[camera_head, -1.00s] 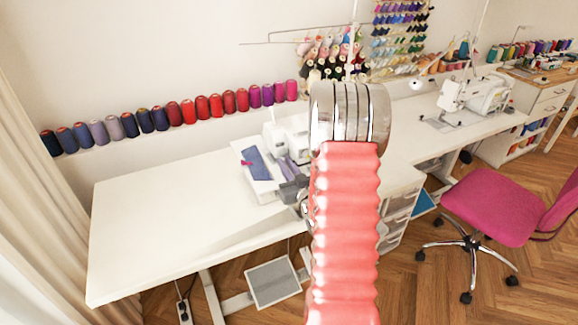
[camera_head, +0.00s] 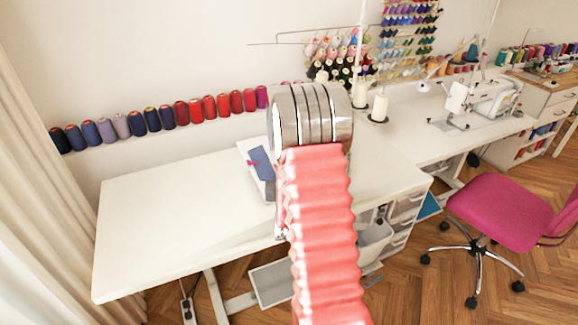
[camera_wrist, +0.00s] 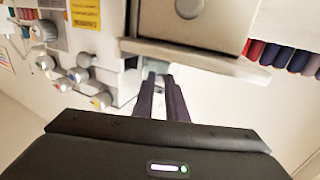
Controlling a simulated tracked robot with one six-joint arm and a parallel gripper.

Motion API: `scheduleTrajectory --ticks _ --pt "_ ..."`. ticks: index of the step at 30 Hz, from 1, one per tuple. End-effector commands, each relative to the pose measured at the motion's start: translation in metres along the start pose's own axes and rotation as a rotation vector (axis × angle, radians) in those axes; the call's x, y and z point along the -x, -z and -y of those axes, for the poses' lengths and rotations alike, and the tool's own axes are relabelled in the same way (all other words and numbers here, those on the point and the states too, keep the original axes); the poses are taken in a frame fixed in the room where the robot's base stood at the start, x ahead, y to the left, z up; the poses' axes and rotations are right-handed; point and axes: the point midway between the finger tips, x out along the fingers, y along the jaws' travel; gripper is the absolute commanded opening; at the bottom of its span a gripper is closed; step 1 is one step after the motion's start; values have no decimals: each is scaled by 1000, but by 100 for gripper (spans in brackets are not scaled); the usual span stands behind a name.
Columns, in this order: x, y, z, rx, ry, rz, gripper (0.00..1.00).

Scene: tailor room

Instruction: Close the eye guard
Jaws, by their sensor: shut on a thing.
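In the wrist view my gripper (camera_wrist: 160,82) reaches the front of a sewing machine (camera_wrist: 100,35) with dials and a yellow label. Its two dark purple fingers are close together. A pale, partly see-through strip (camera_wrist: 195,60), which looks like the eye guard, lies across at the fingertips under a grey-beige block. The fingers seem to pinch its edge, but the exact contact is too small to see. In the head view my arm hides the gripper, the guard and most of the machine; the white base with a blue-violet panel (camera_head: 261,162) shows left of the arm.
The white table (camera_head: 180,220) is clear to the left of the machine. A row of thread spools (camera_head: 160,120) stands along the wall. Two white thread cones (camera_head: 379,105) stand right of my arm. A pink chair (camera_head: 500,210) is at the right.

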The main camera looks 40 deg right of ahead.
Motion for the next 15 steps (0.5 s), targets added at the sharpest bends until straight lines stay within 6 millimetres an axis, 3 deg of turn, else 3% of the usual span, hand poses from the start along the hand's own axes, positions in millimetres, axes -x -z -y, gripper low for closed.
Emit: scheduleTrajectory --ticks 13,14,15 --pt "-1 1 0 -1 -28 -3 0" --pt "-1 1 1 -1 -28 -3 14" --pt "-1 1 1 -1 -28 -3 17"
